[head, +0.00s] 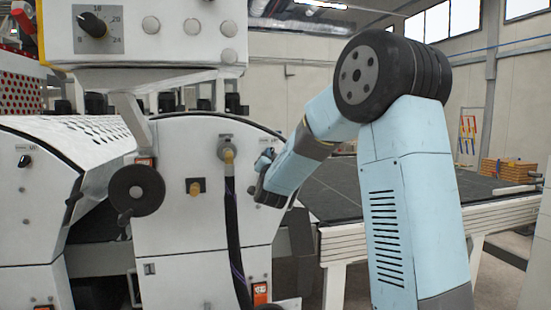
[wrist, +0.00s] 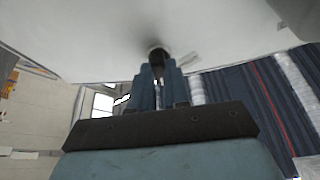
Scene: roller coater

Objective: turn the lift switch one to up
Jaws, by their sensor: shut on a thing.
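My gripper (wrist: 158,66) is shut on a small dark switch knob (wrist: 157,51) on a white panel. In the wrist view the knob shows only in part between the fingertips, with a small grey label plate beside it. In the head view my gripper (head: 264,160) is at the right part of the white machine panel (head: 205,215), and the knob is hidden behind it. Which way the knob points cannot be told. A similar black switch (head: 25,160) with a label sits on the left machine panel.
A black handwheel (head: 136,191), a brass fitting (head: 195,187) and a dark hose (head: 232,240) stand out from the panel left of my gripper. A control box with a dial (head: 92,25) is above. A conveyor table (head: 400,210) lies behind my arm.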

